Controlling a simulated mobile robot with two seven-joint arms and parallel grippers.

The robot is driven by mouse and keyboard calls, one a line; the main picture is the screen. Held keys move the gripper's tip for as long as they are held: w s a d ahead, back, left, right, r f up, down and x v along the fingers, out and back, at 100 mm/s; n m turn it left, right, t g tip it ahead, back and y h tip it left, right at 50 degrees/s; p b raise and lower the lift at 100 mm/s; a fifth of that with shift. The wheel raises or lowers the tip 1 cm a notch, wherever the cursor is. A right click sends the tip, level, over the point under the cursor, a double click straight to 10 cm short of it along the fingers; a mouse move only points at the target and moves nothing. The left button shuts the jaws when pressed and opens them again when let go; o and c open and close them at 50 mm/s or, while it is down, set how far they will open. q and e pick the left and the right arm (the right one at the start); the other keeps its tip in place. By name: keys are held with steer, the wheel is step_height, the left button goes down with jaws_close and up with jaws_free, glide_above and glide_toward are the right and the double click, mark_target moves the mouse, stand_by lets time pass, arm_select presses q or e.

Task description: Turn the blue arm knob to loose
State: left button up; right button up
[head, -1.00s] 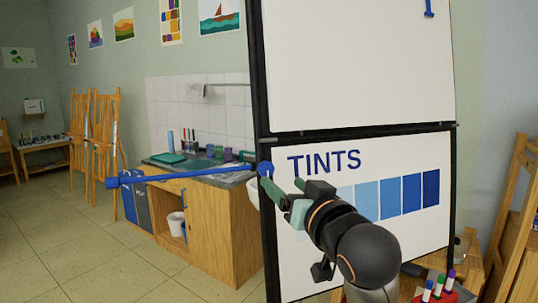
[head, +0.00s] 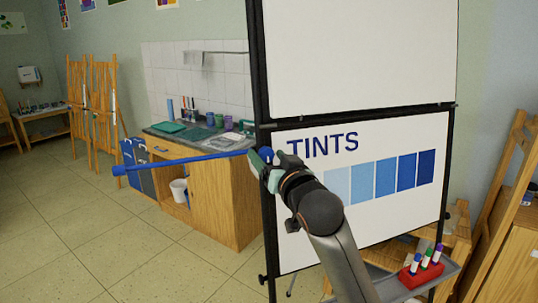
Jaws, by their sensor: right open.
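A blue arm (head: 185,161) sticks out to the left from the black frame of a flip board, sloping slightly down to a blue block at its far end. The blue knob (head: 266,153) sits at the arm's root on the frame's left post. My right gripper (head: 264,165) is at the knob, its green-tinted fingers open and overlapping the knob's lower part in the picture. I cannot tell whether the fingers touch it. The knob's marking, if any, is too small to read. My left gripper is not in view.
The white board (head: 359,200) with blue tint swatches stands right behind my right arm. A red marker holder (head: 420,275) is on the tray at the lower right. A wooden sink cabinet (head: 222,200) stands behind the blue arm. The floor at left is clear.

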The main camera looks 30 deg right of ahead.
steer(key=shift+w, duration=0.15)
steer(key=shift+c, duration=0.3)
jaws_close()
